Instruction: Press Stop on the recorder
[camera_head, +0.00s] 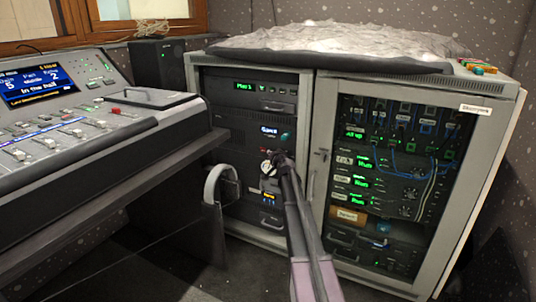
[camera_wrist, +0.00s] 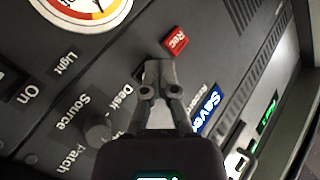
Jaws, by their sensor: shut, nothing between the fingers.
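The recorder panel (camera_wrist: 215,60) is dark and fills the wrist view, tilted. A red button (camera_wrist: 175,43) marked Rec is just beyond and right of my gripper's tips. My gripper (camera_wrist: 158,72) is shut and empty, with its tips over the panel. I cannot tell whether they touch it. A dark edge, perhaps a button (camera_wrist: 138,73), shows beside the left fingertip. No Stop label is readable; it may be hidden behind the fingers. A blue lit display (camera_wrist: 208,108) is right of the fingers. In the head view my gripper (camera_head: 274,157) is at the left rack, below the recorder's display (camera_head: 269,130).
A knob (camera_wrist: 98,130) and labels Source, Desk, Patch and Light lie left of the fingers. A round meter (camera_wrist: 88,10) is at the upper left. The mixing desk (camera_head: 95,125) stands left of the rack. The right rack (camera_head: 390,190) holds cabled units behind its door.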

